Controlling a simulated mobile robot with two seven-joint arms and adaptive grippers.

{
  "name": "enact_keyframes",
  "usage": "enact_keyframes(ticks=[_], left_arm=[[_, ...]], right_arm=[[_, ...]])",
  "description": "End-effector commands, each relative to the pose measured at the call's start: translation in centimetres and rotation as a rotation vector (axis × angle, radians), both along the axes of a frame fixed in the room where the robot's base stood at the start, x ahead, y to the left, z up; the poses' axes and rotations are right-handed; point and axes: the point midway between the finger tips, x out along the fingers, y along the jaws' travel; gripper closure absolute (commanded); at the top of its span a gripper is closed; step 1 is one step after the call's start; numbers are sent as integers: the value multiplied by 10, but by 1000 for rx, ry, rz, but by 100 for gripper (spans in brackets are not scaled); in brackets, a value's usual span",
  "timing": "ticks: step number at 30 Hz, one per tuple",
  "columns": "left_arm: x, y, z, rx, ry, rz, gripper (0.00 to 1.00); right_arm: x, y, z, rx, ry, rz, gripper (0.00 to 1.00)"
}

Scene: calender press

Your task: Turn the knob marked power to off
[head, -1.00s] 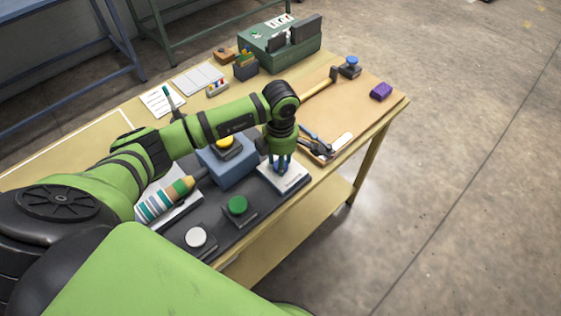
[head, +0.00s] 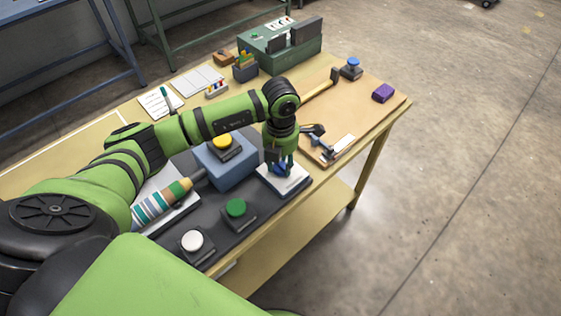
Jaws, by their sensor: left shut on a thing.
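My left gripper (head: 279,162) reaches down from above onto a white plate (head: 294,183) at the front right of the dark panel. It is shut on a small blue knob (head: 281,170) on that plate. The fingers hide most of the knob, so its pointer direction does not show. The lettering on the plate is too small to read. My right gripper is not in view.
A green button (head: 236,207), a white button (head: 192,240) and a yellow button (head: 222,141) on a blue box (head: 226,168) stand nearby. A striped roller (head: 162,203) lies to the left. Tools (head: 335,146) lie just right of the gripper.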

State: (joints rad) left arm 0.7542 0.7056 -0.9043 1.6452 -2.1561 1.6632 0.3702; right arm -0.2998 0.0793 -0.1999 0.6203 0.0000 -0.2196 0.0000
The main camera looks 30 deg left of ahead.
Motion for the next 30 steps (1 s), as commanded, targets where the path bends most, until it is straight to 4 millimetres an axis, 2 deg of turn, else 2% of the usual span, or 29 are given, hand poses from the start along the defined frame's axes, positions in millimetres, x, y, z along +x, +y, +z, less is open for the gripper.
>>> enact_keyframes(ticks=[14, 15, 16, 17, 26, 30], left_arm=[[-3, -1, -3, -1, 9, 14, 94], [-3, -1, -3, -1, 9, 14, 53], [-3, -1, -3, -1, 9, 14, 41], [-3, -1, -3, -1, 9, 14, 37], [-1, 0, 0, 0, 3, 14, 37], [0, 0, 9, 0, 0, 13, 37]], right_arm=[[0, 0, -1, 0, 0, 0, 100], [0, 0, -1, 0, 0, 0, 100], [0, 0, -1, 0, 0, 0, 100], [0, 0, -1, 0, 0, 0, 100], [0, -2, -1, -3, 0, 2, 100], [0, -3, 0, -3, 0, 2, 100]])
